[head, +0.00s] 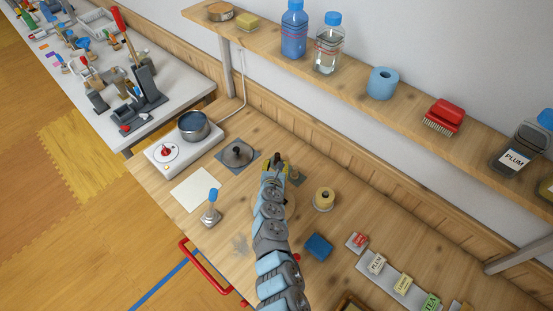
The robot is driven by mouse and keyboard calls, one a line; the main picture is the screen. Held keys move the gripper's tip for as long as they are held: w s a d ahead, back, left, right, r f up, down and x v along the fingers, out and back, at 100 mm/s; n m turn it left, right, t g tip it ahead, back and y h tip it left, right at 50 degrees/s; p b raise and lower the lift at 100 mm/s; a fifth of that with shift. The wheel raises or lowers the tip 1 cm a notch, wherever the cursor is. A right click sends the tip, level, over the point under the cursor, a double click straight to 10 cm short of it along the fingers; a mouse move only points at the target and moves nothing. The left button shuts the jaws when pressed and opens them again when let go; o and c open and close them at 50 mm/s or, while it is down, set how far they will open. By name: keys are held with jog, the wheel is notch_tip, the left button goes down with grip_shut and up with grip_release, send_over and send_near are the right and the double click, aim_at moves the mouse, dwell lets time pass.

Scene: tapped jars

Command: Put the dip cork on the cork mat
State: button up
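My gripper (277,162) is over the middle of the wooden worktop, at the far end of my arm. It is small and seen from behind, so its fingers and anything between them cannot be made out. Just right of it, a small brown piece (295,174), possibly the dip cork, appears on a small dark square, possibly the cork mat. My arm partly hides this spot, so I cannot tell whether they touch. A round wooden disc (290,203) is mostly hidden behind my arm. A yellowish round piece (324,196) stands on a pale base to the right.
A pot (194,125) sits on a white hotplate (163,158) at left. A grey lid (238,153), white sheet (196,190) and blue-handled tool (211,207) are nearby. A blue block (318,246) and labelled cards (402,282) lie right. A shelf (340,65) runs above.

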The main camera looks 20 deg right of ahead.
jog(key=shift+p+v, duration=0.75)
jog(key=shift+v, duration=0.65)
jog(key=shift+p+v, duration=0.35)
jog(key=shift+v, duration=1.1)
jog(key=shift+r, duration=0.1)
